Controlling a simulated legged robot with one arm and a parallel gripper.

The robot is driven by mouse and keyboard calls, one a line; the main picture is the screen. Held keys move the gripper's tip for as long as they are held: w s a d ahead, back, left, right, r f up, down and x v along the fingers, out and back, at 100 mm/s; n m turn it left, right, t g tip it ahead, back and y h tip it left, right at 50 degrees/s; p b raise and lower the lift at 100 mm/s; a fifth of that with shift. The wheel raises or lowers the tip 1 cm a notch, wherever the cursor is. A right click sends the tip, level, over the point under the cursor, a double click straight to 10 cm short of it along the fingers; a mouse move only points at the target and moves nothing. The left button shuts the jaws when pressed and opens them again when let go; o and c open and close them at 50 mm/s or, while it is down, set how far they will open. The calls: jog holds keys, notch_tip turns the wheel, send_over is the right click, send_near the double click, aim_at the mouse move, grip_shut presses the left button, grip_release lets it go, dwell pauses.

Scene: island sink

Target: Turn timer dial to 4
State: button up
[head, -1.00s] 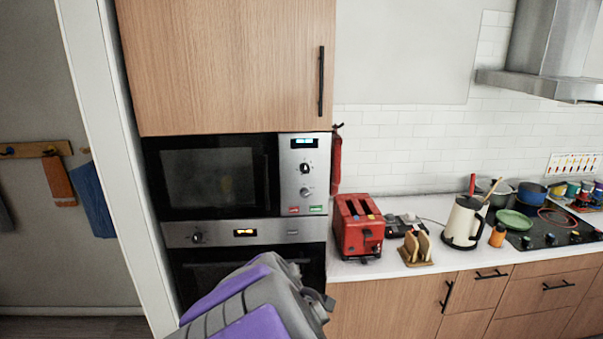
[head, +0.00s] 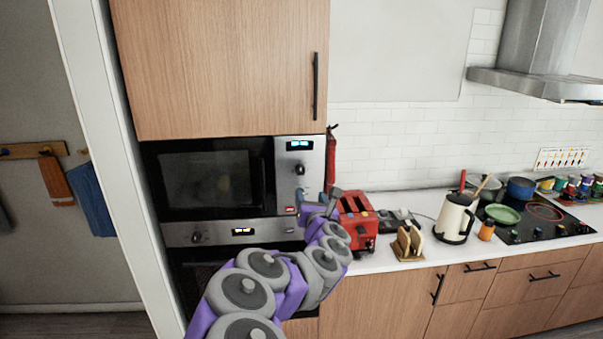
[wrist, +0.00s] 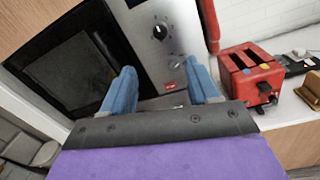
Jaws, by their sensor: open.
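The microwave (head: 207,176) is built into a tall wooden cabinet. Its steel control panel (head: 290,153) carries a lit display at the top, a black dial (head: 299,170) and a lower silver knob. In the wrist view the black dial (wrist: 160,32) shows with marks around it, above and between my fingers. My gripper (wrist: 158,88) is open and empty, its blue fingers apart in front of the lower panel. In the head view my gripper (head: 331,196) is before the panel's lower right, partly hiding the lower knob and buttons. It appears apart from the dial.
A red toaster (head: 357,225) stands on the counter just right of my gripper. A toast rack (head: 408,243), a white kettle (head: 455,217) and a hob (head: 540,222) are further right. An oven (head: 240,232) sits below the microwave.

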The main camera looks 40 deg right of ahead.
aim_at(301, 172)
jog(key=x, duration=1.6)
jog(key=shift+w+d+f+p, duration=0.1)
jog(key=shift+w+d+p, duration=0.15)
jog(key=shift+p, duration=0.1)
jog(key=c, duration=1)
jog(key=shift+c, duration=0.2)
